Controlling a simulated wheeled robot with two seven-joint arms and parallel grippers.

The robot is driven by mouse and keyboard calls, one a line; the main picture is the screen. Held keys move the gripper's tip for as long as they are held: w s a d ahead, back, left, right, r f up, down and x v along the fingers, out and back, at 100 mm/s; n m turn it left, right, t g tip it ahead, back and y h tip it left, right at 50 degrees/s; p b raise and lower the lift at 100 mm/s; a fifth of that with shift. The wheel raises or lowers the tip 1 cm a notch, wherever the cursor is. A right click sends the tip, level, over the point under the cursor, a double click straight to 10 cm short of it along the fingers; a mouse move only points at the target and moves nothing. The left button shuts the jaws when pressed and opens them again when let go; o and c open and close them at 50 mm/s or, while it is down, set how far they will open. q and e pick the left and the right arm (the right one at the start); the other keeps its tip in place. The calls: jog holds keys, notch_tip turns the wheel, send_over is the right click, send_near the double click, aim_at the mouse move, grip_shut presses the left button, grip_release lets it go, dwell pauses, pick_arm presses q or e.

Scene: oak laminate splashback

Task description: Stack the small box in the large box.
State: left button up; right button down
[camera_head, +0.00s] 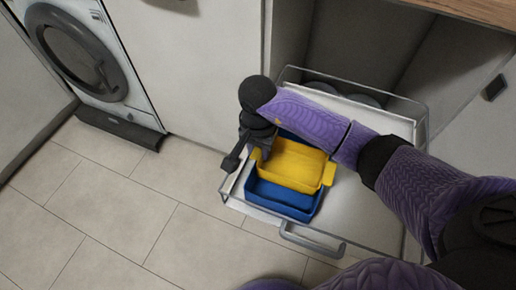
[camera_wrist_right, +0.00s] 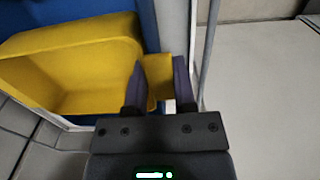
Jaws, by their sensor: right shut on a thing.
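The small box is yellow (camera_head: 297,163), with a tab on each end. It is at or just above the large blue box (camera_head: 282,196) in the open drawer. Blue shows in front of and behind the yellow box; I cannot tell whether it rests inside. My right gripper (camera_head: 258,148) is at the left end of the yellow box. In the right wrist view its fingers (camera_wrist_right: 158,85) are shut on the yellow tab, with the yellow box (camera_wrist_right: 70,62) to the left and the blue box (camera_wrist_right: 62,22) beyond. My left gripper is not in view.
The pulled-out drawer (camera_head: 375,203) has clear raised sides and a front handle (camera_head: 312,241). Dark round items (camera_head: 345,95) lie at its back, partly behind my arm. A washing machine (camera_head: 85,60) stands at the left. The tiled floor (camera_head: 130,205) is clear.

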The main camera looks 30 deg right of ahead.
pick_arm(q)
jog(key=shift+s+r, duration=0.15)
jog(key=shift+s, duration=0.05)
pick_arm(e)
jog(key=shift+r, duration=0.1)
jog(key=shift+f, duration=0.2)
jog(key=shift+c, duration=2.2)
grip_release()
jog(key=shift+r, duration=0.1)
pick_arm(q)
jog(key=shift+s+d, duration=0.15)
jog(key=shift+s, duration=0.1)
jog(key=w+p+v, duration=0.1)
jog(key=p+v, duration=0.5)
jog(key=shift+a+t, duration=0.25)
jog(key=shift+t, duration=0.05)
pick_arm(e)
notch_tip(320, 180, up, 12)
jog(key=shift+r, duration=0.15)
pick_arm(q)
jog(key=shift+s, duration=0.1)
